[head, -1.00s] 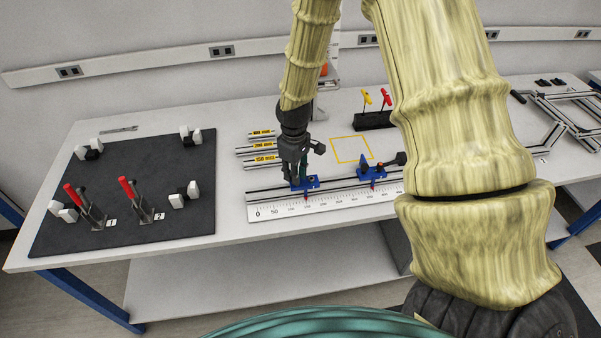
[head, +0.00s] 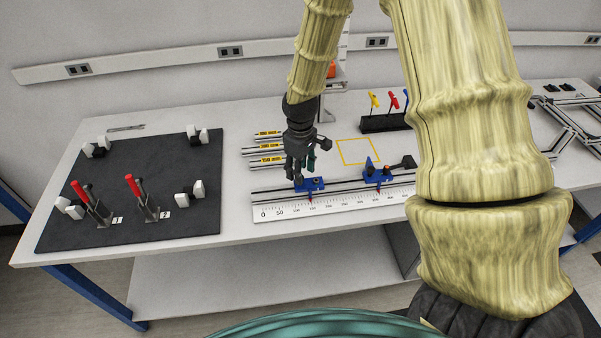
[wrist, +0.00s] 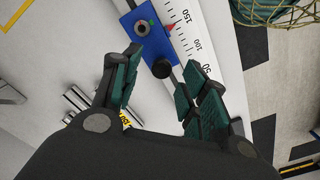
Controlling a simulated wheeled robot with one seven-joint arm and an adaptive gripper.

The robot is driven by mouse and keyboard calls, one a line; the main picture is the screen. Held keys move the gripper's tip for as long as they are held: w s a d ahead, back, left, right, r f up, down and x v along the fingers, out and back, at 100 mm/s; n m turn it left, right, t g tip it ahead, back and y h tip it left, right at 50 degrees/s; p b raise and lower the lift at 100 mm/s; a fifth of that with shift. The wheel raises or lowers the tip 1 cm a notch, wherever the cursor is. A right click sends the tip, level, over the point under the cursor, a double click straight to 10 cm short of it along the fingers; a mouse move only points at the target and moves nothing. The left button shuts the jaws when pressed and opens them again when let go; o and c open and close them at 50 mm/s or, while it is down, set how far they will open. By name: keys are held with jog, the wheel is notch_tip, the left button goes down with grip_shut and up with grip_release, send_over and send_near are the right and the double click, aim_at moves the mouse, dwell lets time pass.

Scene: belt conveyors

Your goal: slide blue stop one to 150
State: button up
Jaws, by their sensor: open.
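Blue stop one (head: 309,185) sits on the slotted rail (head: 345,187) behind the white ruler (head: 335,204). It is the left of two blue stops. In the wrist view the blue stop (wrist: 150,38) has a dark knob and a green dot, and its red pointer (wrist: 170,27) is close to the 150 mark. My gripper (head: 303,180) is just above and behind this stop. In the wrist view its green-padded fingers (wrist: 155,88) are spread apart, with nothing between the tips. The gap from fingers to stop is hard to judge.
The second blue stop (head: 377,175) stands farther right on the same rail. Labelled bars (head: 267,150) lie behind, left of my gripper. A yellow square outline (head: 358,151) is on the table. A black board (head: 140,190) with red-handled clamps is at left.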

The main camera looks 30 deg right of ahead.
notch_tip(320, 180, up, 10)
dwell(0.5)
jog(key=shift+f, duration=0.1)
dwell(0.4)
